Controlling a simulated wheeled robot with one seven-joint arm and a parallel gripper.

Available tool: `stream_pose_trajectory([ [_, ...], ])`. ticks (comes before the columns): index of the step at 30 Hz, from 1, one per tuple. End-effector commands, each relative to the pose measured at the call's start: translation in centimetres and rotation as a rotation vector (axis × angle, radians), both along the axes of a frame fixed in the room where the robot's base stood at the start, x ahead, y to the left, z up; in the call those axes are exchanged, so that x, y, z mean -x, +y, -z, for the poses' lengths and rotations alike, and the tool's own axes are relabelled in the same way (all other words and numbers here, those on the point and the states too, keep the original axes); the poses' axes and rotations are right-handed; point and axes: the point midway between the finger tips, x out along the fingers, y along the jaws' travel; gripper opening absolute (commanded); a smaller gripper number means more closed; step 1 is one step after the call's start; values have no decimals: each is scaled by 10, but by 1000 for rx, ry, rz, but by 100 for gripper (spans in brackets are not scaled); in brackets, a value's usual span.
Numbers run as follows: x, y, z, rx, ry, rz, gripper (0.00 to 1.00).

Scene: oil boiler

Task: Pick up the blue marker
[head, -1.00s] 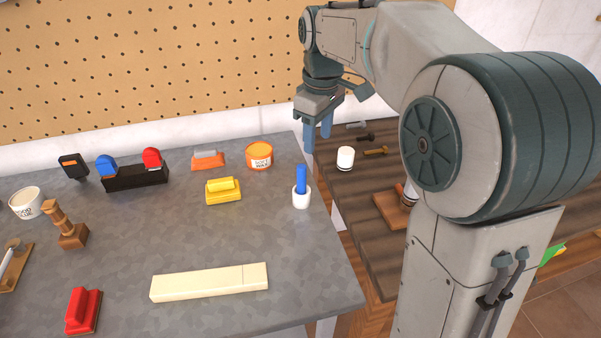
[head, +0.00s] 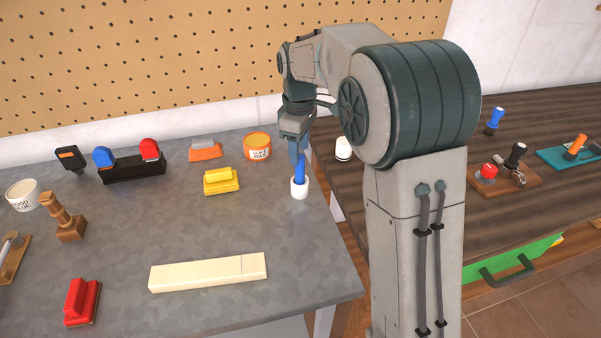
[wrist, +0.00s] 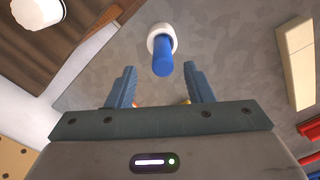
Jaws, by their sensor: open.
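The blue marker (head: 300,170) stands upright in a small white cup (head: 299,190) near the right edge of the grey table. My gripper (head: 296,152) is above and just behind the marker in the head view, pointing down. In the wrist view the marker (wrist: 163,60) and its white cup (wrist: 161,32) lie ahead of the gap between the two blue fingers. My gripper (wrist: 161,88) is open and empty there, with the fingers apart from the marker.
A yellow block (head: 221,182) and an orange tin (head: 257,146) stand left of the marker. A cream bar (head: 208,272) lies at the table's front. A white cylinder (head: 343,149) stands on the wooden bench to the right. The grey table's middle is clear.

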Motion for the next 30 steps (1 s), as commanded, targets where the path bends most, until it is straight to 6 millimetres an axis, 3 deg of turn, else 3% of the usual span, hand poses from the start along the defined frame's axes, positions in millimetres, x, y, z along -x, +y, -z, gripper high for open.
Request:
stream_pose_trajectory([
  [9,4,0,43,0,2,-1,47],
  [17,4,-1,47,0,1,0,47],
  [18,4,-1,47,0,1,0,44],
  [23,4,-1,47,0,1,0,0],
  [30,4,-1,46,0,1,0,0],
])
